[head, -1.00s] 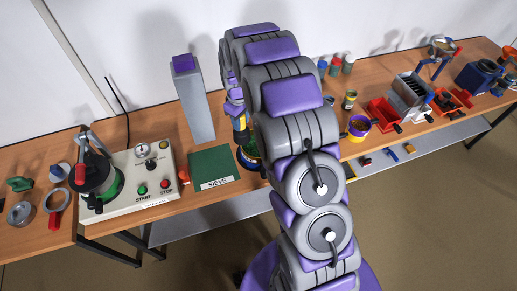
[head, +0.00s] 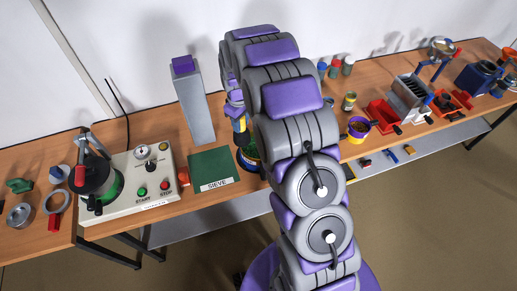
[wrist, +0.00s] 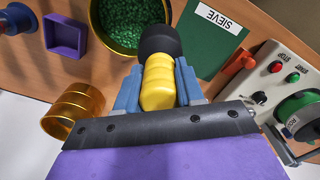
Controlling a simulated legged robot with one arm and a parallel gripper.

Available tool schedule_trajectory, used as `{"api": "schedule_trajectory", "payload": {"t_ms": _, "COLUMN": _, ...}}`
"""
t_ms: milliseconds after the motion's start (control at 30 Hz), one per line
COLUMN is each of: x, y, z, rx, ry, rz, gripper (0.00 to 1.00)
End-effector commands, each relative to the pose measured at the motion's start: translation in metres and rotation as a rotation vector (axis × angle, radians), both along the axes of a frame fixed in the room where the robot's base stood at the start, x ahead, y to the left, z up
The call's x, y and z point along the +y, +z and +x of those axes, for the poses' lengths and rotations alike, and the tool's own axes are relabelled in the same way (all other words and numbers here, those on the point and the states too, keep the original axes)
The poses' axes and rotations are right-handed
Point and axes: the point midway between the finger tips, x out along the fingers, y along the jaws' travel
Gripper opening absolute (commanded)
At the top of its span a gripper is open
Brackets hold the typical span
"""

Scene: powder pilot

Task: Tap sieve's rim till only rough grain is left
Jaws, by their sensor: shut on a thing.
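My gripper (wrist: 158,82) is shut on the yellow handle of a tool with a rounded black head (wrist: 160,41), which looks like a mallet. The sieve (wrist: 97,30) is a round yellow-walled vessel at the top of the wrist view, with green grains (wrist: 128,18) inside. The black head is right beside the sieve's rim and overlaps it in the picture; I cannot tell if they touch. In the head view my gripper (head: 239,122) is above the sieve (head: 250,167), which my arm partly hides. Grain size is too small to judge.
A green board marked SIEVE (head: 212,168) lies beside the sieve, with a grey post (head: 194,105) behind. A START/STOP control box (head: 155,170) stands left. A purple square tray (wrist: 66,36) and a yellow see-through cylinder (wrist: 73,110) are close by. Red bins (head: 384,115) stand right.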

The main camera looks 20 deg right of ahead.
Motion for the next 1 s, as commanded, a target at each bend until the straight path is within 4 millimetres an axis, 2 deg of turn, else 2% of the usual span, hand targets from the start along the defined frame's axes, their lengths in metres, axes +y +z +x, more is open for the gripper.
{"api": "schedule_trajectory", "payload": {"t_ms": 1000, "x": 0.0064, "y": -0.0058, "z": -0.0002, "rx": 0.000, "ry": 0.000, "rz": 0.000, "gripper": 0.00}}
